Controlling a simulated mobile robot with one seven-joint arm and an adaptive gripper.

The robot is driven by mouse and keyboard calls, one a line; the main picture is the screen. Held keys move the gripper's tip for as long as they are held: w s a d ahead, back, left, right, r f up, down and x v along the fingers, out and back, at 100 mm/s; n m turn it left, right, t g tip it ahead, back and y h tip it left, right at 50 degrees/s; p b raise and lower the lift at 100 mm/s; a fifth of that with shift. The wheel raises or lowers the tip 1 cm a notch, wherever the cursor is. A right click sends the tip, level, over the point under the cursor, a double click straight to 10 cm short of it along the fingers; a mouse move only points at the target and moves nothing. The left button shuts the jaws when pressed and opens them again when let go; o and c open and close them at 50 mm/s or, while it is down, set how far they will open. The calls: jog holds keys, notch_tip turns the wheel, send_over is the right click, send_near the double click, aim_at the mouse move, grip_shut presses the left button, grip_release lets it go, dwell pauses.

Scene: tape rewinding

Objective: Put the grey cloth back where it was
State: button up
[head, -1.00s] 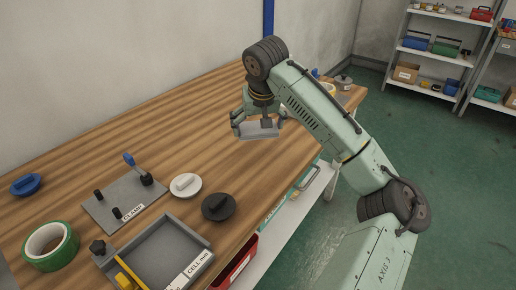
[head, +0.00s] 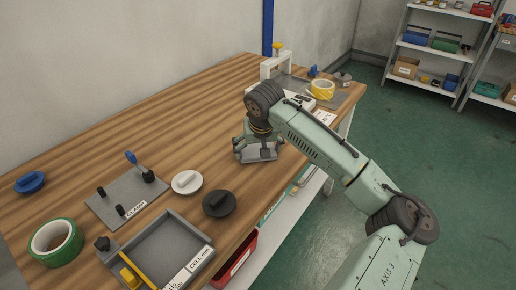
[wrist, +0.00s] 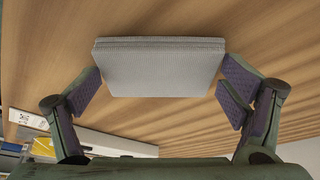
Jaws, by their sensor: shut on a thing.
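The grey cloth (head: 264,154) is a folded, flat pad near the front edge of the workbench, partly hidden by my gripper (head: 257,149) in the head view. In the wrist view the cloth (wrist: 160,68) spans the space between the two fingers, and my gripper (wrist: 160,88) is shut on its two sides. Wood grain shows around it. I cannot tell whether the cloth touches the bench or hangs just above it.
A yellow tape roll (head: 322,89) and white frame (head: 281,65) stand behind my arm.

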jog(key=o, duration=0.8)
jog(key=shift+o, duration=0.2)
jog(key=b+v, duration=0.2)
jog(key=v, duration=1)
